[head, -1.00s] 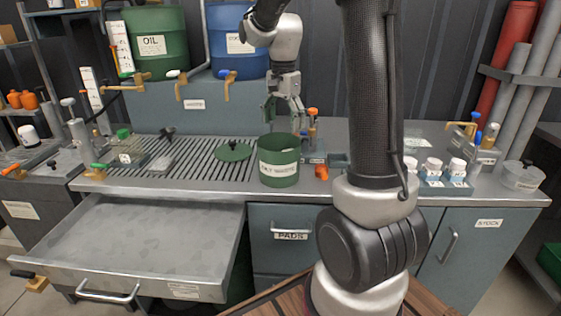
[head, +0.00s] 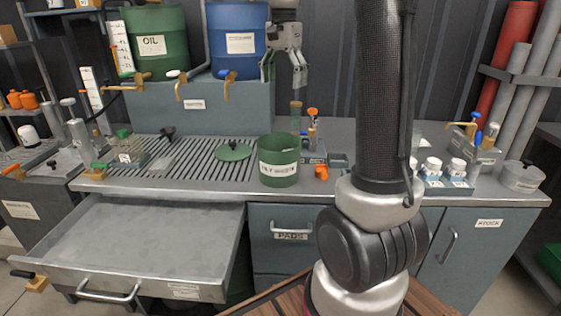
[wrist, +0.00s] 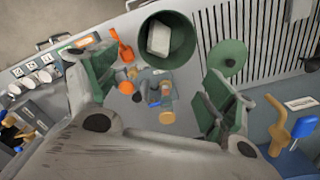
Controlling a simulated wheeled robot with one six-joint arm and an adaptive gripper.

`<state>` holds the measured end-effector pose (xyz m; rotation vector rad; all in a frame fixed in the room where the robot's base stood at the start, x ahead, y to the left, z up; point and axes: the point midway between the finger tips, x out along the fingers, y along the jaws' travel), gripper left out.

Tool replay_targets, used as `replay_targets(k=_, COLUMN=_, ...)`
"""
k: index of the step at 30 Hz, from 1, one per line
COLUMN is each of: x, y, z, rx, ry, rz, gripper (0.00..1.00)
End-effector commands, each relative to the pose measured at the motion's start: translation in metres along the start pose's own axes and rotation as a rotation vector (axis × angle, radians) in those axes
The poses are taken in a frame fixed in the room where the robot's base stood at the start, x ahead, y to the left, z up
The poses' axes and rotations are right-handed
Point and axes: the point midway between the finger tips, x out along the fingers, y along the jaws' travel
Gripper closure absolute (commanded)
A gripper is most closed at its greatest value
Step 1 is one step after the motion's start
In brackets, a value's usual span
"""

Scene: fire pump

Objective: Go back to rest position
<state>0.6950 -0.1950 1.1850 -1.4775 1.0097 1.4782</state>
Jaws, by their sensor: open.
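My gripper (head: 284,80) is open and empty. It hangs in the air above the back of the bench, in front of the dark wall and to the right of the blue drum. Its two spread fingers also show in the wrist view (wrist: 158,85), with bare space between them. Below it on the bench stands the green waste can (head: 279,168). The wrist view looks down into this can (wrist: 183,58), where a whitish block (wrist: 159,39) lies. The green round lid (head: 233,152) lies on the slatted grate, left of the can.
The green oil drum (head: 155,42) and blue drum (head: 236,45) stand on a raised box with brass taps (head: 228,88). A drawer (head: 140,240) is pulled out at the left. White-capped jars (head: 440,172) and a clear tub (head: 521,176) stand at the right.

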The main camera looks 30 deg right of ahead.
Motion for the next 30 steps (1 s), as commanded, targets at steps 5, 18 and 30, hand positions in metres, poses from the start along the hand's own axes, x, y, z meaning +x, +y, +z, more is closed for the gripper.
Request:
replay_targets(k=5, x=0.0, y=0.0, z=0.0, rx=0.0, ry=0.0, rz=0.0, gripper=0.17)
replay_targets(k=18, x=0.029, y=0.005, z=0.003, rx=-0.378, ry=0.01, rz=-0.013, gripper=0.17)
replay_targets(k=30, x=0.06, y=0.124, z=0.078, rx=-1.04, ry=0.137, rz=-0.098, gripper=0.17)
